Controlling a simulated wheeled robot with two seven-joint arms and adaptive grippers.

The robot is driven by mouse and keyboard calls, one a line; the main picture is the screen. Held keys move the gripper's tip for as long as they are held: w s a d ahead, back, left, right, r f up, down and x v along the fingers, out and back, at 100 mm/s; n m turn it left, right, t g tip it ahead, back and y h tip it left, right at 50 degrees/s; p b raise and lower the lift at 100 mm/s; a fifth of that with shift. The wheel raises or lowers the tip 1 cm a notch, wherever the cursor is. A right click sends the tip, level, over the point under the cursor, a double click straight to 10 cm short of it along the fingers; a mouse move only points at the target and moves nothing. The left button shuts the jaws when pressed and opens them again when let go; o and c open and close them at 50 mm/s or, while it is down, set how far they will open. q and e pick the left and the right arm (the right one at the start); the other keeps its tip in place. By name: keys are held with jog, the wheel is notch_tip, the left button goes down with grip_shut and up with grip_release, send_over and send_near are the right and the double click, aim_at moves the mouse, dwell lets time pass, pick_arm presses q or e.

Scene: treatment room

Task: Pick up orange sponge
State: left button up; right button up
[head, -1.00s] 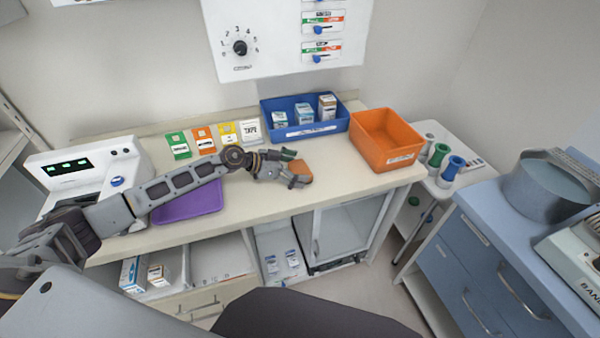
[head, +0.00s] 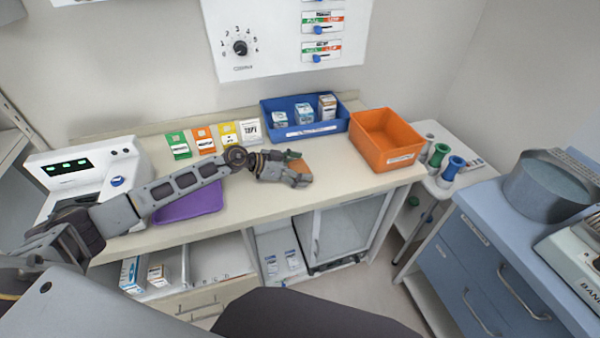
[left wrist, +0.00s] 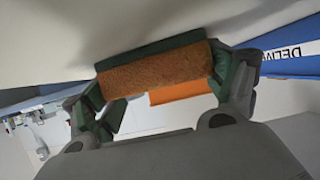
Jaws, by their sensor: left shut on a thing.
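The orange sponge (head: 299,166) is at my left gripper (head: 298,168), over the counter in front of the blue bin. In the left wrist view the sponge (left wrist: 158,70) is a rough orange-brown block with a dark green layer along its far side. The fingers of my left gripper (left wrist: 160,80) are closed against both ends of it. In the head view the fingers hide part of the sponge, and I cannot tell whether it still touches the counter. My right gripper is not in view.
A blue bin (head: 326,128) with several small boxes stands behind the gripper. An empty orange bin (head: 402,162) stands to the right. A purple tray (head: 190,208) lies under my left arm. The counter (head: 335,170) is clear between the sponge and the orange bin.

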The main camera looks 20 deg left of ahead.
aim_at(298, 169)
pick_arm(q)
jog(key=shift+r, duration=1.15)
jog(key=shift+r+p, duration=0.35)
jog(key=shift+r, duration=0.35)
jog(key=shift+s+a+f, duration=0.2)
jog(key=shift+a, duration=0.15)
jog(key=shift+s+a, duration=0.4)
jog(key=shift+a, duration=0.15)
jog(key=s+a, duration=0.2)
jog(key=a, duration=0.1)
jog(key=shift+s+a+b, duration=0.2)
jog(key=shift+a+b, duration=0.05)
jog(key=shift+b, duration=0.15)
jog(key=s+a, duration=0.1)
jog(key=a, duration=0.1)
jog(key=s+a, duration=0.1)
jog(key=a, duration=0.1)
jog(key=s+a+b, duration=0.1)
jog(key=s, duration=0.1)
jog(key=shift+a, duration=0.4)
jog(key=shift+s+a, duration=0.55)
jog(key=shift+a, duration=0.35)
jog(key=shift+s+a, duration=0.3)
jog(key=shift+a, duration=0.15)
jog(key=shift+s+a, duration=0.35)
jog(key=shift+a, duration=0.15)
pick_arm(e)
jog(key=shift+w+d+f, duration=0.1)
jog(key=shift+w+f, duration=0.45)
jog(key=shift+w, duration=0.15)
